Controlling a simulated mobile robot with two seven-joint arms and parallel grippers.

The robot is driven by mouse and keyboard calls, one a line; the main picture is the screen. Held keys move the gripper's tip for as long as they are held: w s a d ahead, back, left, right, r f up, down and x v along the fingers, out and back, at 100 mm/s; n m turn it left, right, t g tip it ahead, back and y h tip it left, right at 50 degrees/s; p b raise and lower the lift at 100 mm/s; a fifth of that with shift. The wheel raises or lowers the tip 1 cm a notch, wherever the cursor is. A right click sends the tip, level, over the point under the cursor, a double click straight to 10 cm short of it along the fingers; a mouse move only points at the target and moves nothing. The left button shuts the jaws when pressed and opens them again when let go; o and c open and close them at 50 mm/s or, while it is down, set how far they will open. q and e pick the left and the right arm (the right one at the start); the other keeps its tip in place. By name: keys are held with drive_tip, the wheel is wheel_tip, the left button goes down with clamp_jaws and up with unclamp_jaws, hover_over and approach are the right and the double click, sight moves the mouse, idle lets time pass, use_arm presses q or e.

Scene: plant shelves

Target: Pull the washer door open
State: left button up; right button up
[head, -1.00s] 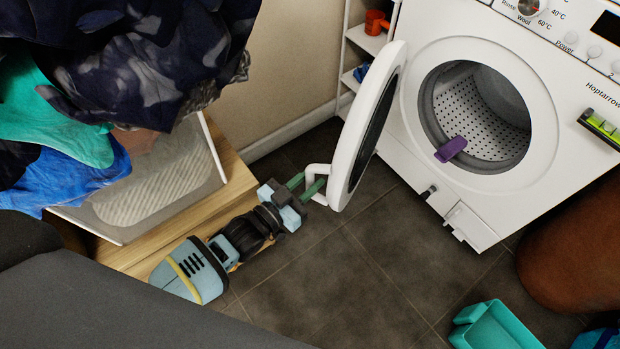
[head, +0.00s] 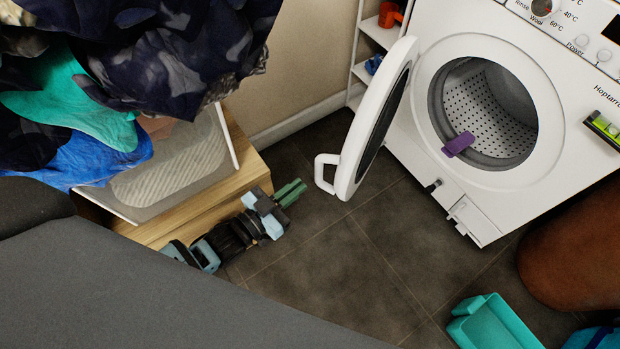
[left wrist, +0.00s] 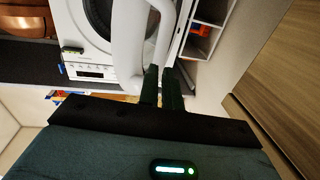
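The white washer (head: 400,145) stands at the right with its round door (head: 377,118) swung wide open to the left. The drum opening (head: 490,110) is exposed. The door's white looped handle (head: 322,174) sticks out at its lower left; it also shows large in the left wrist view (left wrist: 128,40). My left gripper (head: 300,187) is left of and below the handle, apart from it. Its green fingers are close together with a narrow gap (left wrist: 160,75) and hold nothing. My right gripper is not in view.
A purple item (head: 458,144) hangs on the drum's rim. A wooden unit (head: 235,180) with a clothes-filled bin (head: 165,185) stands at the left. A shelf (head: 380,32) is behind the door. A teal container (head: 492,325) and brown round vessel (head: 575,255) sit at the lower right. Dark floor between is clear.

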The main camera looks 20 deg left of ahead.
use_arm(q)
drive_tip(key=s+d+r+m, duration=0.1)
drive_tip(key=d+m, duration=0.1)
drive_tip(key=d+r+m+p, duration=0.1)
drive_tip(key=d+m, duration=0.1)
drive_tip(key=s+d+r+m, duration=0.1)
drive_tip(key=d+m, duration=0.1)
drive_tip(key=m, duration=0.1)
drive_tip(key=shift+s+d+r+h, duration=0.15)
drive_tip(key=shift+s+r+h, duration=0.2)
drive_tip(key=shift+h, duration=0.05)
clamp_jaws()
wheel_tip(320, 180, up, 4)
drive_tip(key=m+p, duration=0.1)
drive_tip(key=m, duration=1)
hover_over(354, 175)
drive_tip(key=s, duration=0.3)
drive_tip(key=shift+s+d+f, duration=0.1)
